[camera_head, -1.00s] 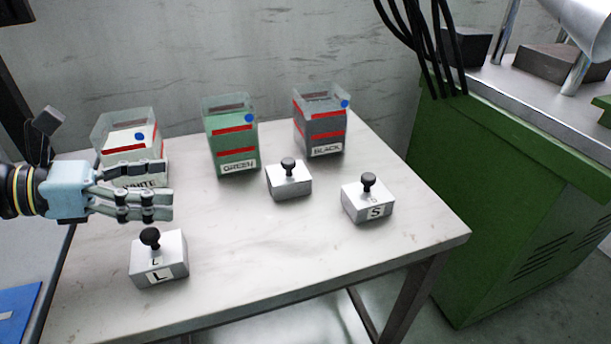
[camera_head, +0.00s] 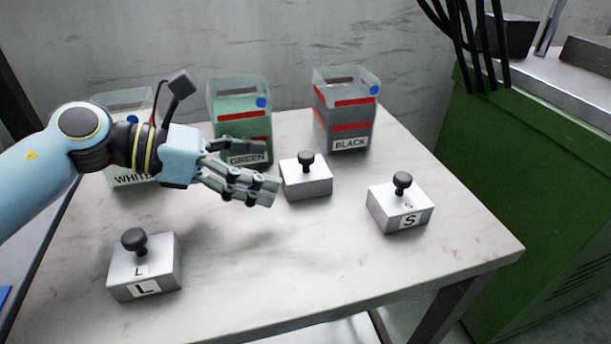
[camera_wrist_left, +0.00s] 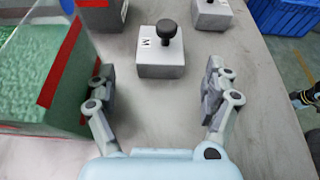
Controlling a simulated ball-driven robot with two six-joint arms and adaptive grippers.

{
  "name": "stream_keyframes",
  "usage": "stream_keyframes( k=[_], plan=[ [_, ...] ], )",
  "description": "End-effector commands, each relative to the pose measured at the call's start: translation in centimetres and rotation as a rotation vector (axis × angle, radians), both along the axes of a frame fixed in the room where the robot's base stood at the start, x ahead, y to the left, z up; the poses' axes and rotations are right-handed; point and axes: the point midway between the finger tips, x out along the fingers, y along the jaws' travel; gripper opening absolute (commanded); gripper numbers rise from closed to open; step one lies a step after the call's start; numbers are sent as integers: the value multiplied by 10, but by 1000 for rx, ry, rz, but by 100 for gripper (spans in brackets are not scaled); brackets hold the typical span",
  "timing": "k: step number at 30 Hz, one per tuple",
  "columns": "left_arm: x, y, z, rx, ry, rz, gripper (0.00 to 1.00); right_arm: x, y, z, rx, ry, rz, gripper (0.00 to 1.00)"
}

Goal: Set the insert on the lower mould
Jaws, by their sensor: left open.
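Three metal blocks with black knobs, likely the inserts, stand on the table. I cannot make out the lower mould.
A WHITE bin (camera_head: 137,180), a GREEN bin (camera_head: 240,120) and a BLACK bin (camera_head: 345,115) line the table's back. The GREEN bin (camera_wrist_left: 40,70) is close beside a finger in the wrist view. A green cabinet (camera_head: 540,180) stands right. The table's front middle is clear.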

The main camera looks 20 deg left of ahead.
Motion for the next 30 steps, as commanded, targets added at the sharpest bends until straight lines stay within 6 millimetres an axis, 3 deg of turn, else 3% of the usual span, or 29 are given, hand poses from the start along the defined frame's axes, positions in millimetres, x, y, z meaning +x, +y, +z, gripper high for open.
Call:
stream_keyframes(
  k=[7, 15, 24, 30],
  plan=[
    [11, -16, 0, -4, -1, 1, 85, 4, 2, -1, 3, -5, -1, 91],
    [32, -47, -17, -3, 0, 2, 85, 2, 8, -7, 9, -2, -4, 91],
    [34, -51, -20, 2, 1, 0, 85, 4, 6, -6, 6, -3, -3, 91],
    [34, -51, -19, 1, 1, 0, 60, 4, 2, -6, 2, -3, -1, 91]
  ],
)
